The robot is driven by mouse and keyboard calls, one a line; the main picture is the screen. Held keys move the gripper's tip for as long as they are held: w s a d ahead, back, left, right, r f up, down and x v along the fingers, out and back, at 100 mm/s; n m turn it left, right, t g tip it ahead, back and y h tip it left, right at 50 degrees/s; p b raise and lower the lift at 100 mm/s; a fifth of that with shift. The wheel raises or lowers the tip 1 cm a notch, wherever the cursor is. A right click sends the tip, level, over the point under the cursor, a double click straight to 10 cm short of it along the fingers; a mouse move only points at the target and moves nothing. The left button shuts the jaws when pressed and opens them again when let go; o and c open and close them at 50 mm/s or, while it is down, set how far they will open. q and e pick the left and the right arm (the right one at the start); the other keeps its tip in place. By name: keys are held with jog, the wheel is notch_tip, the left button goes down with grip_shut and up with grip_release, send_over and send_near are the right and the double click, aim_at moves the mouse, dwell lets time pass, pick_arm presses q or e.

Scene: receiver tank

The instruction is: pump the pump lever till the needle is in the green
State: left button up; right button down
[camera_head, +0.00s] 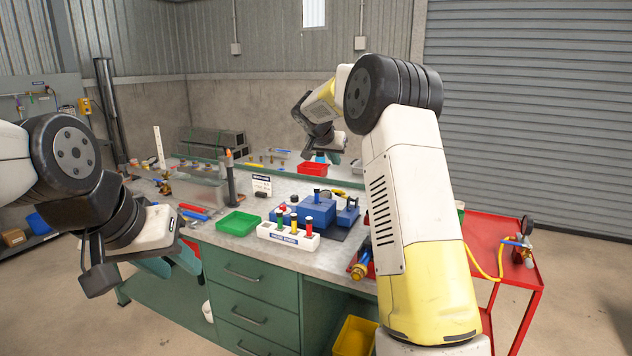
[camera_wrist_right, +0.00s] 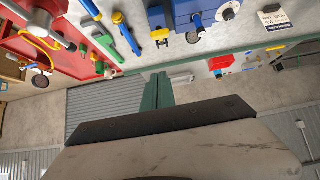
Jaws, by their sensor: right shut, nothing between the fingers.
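I cannot make out the pump lever for certain. A round gauge (camera_head: 527,225) stands by brass and red fittings on the red cart at the right of the head view. What looks like a gauge (camera_wrist_right: 40,82) also shows at the left of the right wrist view; its needle is too small to read. My right gripper (camera_head: 322,157) is raised over the far part of the bench, away from the cart. In the wrist view its green fingers (camera_wrist_right: 157,90) are together and empty. My left gripper (camera_head: 172,262) is open and empty before the bench's left front.
The red cart (camera_head: 490,236) carries a yellow hose (camera_head: 484,262). The bench (camera_head: 335,256) holds a green tray (camera_head: 238,223), a white rack (camera_head: 288,237) of coloured pegs, a blue block (camera_head: 315,211) and a red bin (camera_head: 312,169). Floor is clear right of the cart.

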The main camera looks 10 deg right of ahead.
jog(key=shift+w+a+f, duration=0.15)
jog(key=shift+w, duration=0.25)
jog(key=shift+w+a+f, duration=0.1)
jog(key=shift+w+a, duration=0.05)
jog(key=shift+w, duration=0.25)
jog(key=x, duration=0.9)
jog(key=shift+w+d+f, duration=0.15)
jog(key=shift+w+f, duration=0.1)
jog(key=f, duration=0.1)
jog(key=s+f, duration=0.1)
jog(key=shift+a+f, duration=0.3)
jog(key=shift+a, duration=0.05)
jog(key=shift+s+a+f, duration=0.15)
jog(key=shift+s+f, duration=0.05)
jog(key=shift+f, duration=0.3)
